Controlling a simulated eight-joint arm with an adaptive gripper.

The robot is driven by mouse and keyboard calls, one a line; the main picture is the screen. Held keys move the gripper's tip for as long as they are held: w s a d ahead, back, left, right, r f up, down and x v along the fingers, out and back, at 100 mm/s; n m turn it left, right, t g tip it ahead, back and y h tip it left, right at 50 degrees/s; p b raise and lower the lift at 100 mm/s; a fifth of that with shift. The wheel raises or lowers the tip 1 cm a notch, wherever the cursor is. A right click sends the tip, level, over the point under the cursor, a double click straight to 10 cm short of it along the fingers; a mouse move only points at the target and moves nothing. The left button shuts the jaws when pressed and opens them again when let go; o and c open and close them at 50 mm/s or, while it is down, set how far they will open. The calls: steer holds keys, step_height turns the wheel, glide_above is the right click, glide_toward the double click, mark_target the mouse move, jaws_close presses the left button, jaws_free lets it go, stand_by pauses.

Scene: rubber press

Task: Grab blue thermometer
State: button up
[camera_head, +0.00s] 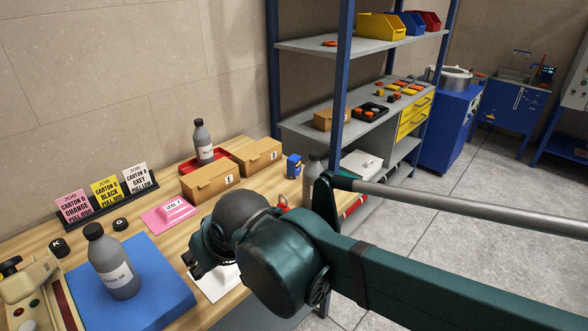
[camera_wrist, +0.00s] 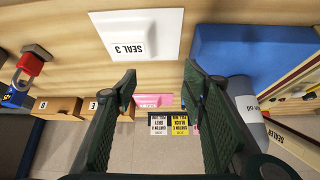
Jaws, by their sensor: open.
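A small blue object (camera_head: 293,166) stands on the wooden table, right of the cardboard boxes; it may be the blue thermometer, but it is too small to be sure. A blue object (camera_wrist: 15,98) also shows at the left edge of the wrist view, partly cut off, beside a red padlock-like item (camera_wrist: 32,64). My gripper (camera_head: 194,262) is over the front part of the table, well to the left and front of the blue object. In the wrist view its fingers (camera_wrist: 160,86) are spread wide with nothing between them.
A white SEAL 3 packet (camera_wrist: 138,34) lies near my gripper. A blue mat (camera_head: 150,297) with a grey bottle (camera_head: 113,264) is at left. A pink packet (camera_head: 168,214), cardboard boxes (camera_head: 210,182) and a grey bottle (camera_head: 312,178) occupy the table. A shelf post (camera_head: 342,100) rises behind.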

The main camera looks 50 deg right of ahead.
steer(key=w+d+r+m+g+h+p, duration=0.15)
steer(key=w+d+r+m+p, duration=0.25)
steer(key=w+d, duration=0.45)
steer(key=m+g+h+p, duration=0.4)
steer(key=m+h+p, duration=0.1)
steer(key=m+p, duration=0.65)
glide_toward(291, 160)
steer(key=shift+n+y, duration=0.25)
steer(key=x, duration=0.6)
steer(key=shift+w+d+r, duration=0.1)
steer(key=shift+w+r, duration=0.05)
steer(key=shift+w, duration=0.05)
steer(key=shift+d+f, duration=0.2)
steer(key=shift+d, duration=0.15)
steer(key=shift+f, duration=0.1)
steer(key=shift+x, duration=1.2)
steer(key=shift+d+f, duration=0.1)
steer(key=shift+f, duration=0.05)
steer(key=shift+x, duration=2.4)
